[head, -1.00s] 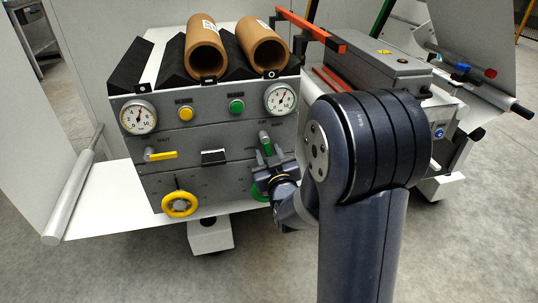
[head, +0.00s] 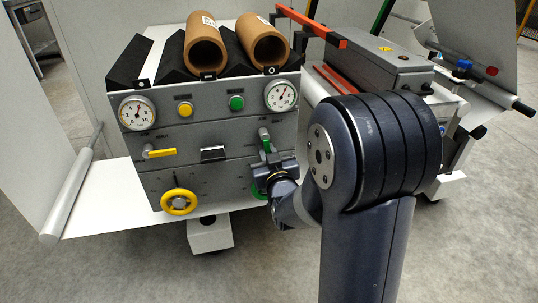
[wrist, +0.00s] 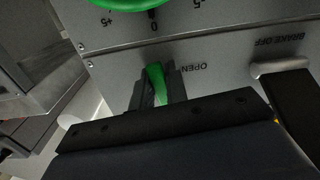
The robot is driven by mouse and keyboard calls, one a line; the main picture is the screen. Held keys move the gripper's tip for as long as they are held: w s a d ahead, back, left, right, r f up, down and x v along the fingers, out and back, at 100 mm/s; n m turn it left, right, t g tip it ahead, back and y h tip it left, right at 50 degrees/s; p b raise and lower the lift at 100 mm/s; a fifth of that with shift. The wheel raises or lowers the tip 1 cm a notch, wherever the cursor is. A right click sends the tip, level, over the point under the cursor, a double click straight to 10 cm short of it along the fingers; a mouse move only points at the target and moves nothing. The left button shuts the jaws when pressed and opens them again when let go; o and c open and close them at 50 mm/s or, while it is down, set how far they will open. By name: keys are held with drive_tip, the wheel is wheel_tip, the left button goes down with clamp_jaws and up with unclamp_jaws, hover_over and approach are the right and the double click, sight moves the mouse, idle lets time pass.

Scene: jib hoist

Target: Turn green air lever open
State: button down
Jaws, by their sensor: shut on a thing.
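The green air lever (head: 266,144) is on the right half of the grey panel's front, below the right gauge, and points downward. In the wrist view the lever (wrist: 156,80) is a short green bar beside the printed word OPEN. My gripper (head: 267,158) is in front of the panel at the lever. Its fingers (wrist: 160,85) are shut on the green lever, one on each side of it. The gripper body hides the lower part of the wrist view, and my wrist partly covers the green handwheel (wrist: 122,4) below the lever.
The panel also carries a yellow lever (head: 160,152), a yellow handwheel (head: 179,202), a black handle (head: 213,154) and two gauges (head: 138,113). Cardboard tubes (head: 205,55) lie on top.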

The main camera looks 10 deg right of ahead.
drive_tip(key=shift+a+m+b, duration=0.3)
drive_tip(key=shift+m+b, duration=0.15)
drive_tip(key=shift+m, duration=0.25)
drive_tip(key=c, duration=1.4)
unclamp_jaws()
drive_tip(key=shift+s, duration=0.1)
drive_tip(key=s+p, duration=0.1)
drive_tip(key=s, duration=0.9)
drive_tip(key=shift+s+p, duration=0.3)
drive_tip(key=shift+p, duration=0.05)
drive_tip(key=shift+w, duration=0.1)
